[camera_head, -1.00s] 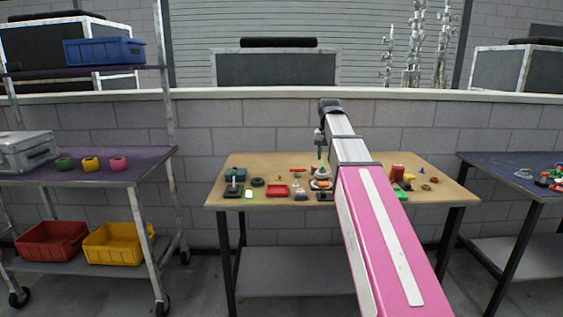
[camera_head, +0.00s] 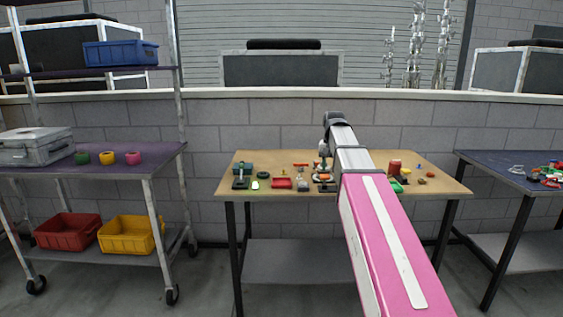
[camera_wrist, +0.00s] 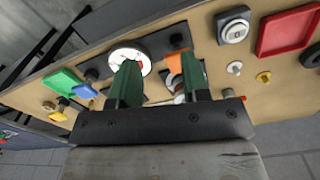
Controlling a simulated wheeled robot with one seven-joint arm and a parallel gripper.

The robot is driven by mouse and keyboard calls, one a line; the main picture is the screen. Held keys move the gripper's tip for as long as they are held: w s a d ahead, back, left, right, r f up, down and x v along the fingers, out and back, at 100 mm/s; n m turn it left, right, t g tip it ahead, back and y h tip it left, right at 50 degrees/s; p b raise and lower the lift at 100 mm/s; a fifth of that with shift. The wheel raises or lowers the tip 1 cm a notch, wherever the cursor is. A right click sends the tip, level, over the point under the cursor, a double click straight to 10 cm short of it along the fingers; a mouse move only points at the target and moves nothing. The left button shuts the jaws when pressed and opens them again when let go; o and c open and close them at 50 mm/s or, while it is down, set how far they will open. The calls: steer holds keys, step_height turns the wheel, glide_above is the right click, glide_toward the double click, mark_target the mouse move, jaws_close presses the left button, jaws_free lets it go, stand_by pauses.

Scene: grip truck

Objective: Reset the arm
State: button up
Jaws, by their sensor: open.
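My arm reaches forward over the wooden table (camera_head: 240,188) in the head view, with my gripper (camera_head: 323,165) pointing down above its middle. In the wrist view my gripper (camera_wrist: 160,75) shows two green fingers spread apart with nothing held between them. Below and around the fingers are a white round dial (camera_wrist: 128,53) and an orange piece (camera_wrist: 173,62), partly hidden by the fingers. Whether the fingertips touch anything cannot be told.
A red tray (camera_head: 281,183) and several small parts lie on the table. A cart (camera_head: 160,160) with a silver case (camera_head: 38,147), a red bin (camera_head: 68,232) and a yellow bin (camera_head: 130,235) stands left. A dark table (camera_head: 500,170) stands right. Floor shows between them.

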steer(key=s+f, duration=0.7)
steer(key=f, duration=0.5)
steer(key=s+f+n, duration=0.1)
steer(key=s+f, duration=0.5)
steer(key=f, duration=0.5)
steer(key=s+f+n, duration=0.1)
steer(key=s+f, duration=0.6)
steer(key=f, duration=0.5)
steer(key=shift+s+f, duration=0.3)
steer(key=shift+c, duration=0.3)
